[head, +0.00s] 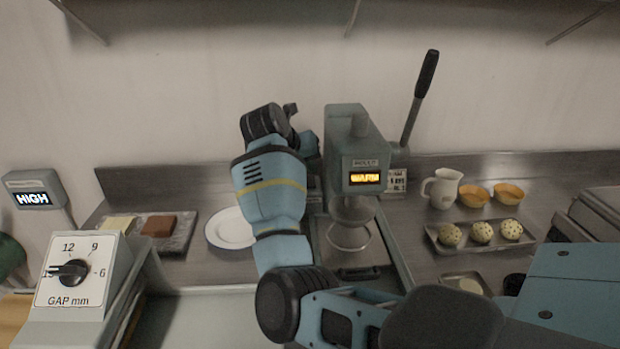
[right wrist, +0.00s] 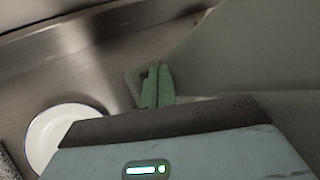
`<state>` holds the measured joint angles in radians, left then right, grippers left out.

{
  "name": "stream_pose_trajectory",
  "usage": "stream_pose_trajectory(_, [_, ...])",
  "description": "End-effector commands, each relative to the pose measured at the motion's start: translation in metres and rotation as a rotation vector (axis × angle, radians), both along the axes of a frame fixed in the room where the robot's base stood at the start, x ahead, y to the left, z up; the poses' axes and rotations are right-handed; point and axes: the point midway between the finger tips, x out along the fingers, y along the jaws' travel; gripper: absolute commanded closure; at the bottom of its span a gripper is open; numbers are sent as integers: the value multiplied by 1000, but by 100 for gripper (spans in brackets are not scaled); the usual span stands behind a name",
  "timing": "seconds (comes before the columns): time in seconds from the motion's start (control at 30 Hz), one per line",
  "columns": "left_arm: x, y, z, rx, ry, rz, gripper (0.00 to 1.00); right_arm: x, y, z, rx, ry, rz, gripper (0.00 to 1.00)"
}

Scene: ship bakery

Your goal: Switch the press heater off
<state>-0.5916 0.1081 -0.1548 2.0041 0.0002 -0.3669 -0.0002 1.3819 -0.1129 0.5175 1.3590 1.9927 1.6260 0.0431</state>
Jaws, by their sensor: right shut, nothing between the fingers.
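The grey-green press (head: 345,125) stands at the back of the counter, with a lit display (head: 365,178) that reads WARM and a black-handled lever (head: 418,95) up on its right. My right arm reaches up along the press's left side. In the right wrist view my right gripper (right wrist: 157,85) has its fingers together and empty, close to a large grey-green surface that looks like the press. A small pale plate shows just behind the fingers; I cannot tell whether they touch it. No heater switch can be made out. My left gripper is out of view.
A white plate (head: 231,228) lies left of the press. A tray (head: 440,240) with several speckled balls, a white jug (head: 441,188) and two orange bowls stand right. A GAP mm dial box (head: 80,275) and a HIGH display (head: 33,198) are at the left.

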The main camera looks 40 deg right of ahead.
Motion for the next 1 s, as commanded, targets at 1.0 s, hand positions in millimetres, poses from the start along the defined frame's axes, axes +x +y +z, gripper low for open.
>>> stream_pose_trajectory(1.0, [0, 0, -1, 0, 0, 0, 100, 0, 0, 0, 0, 0, 0, 100])
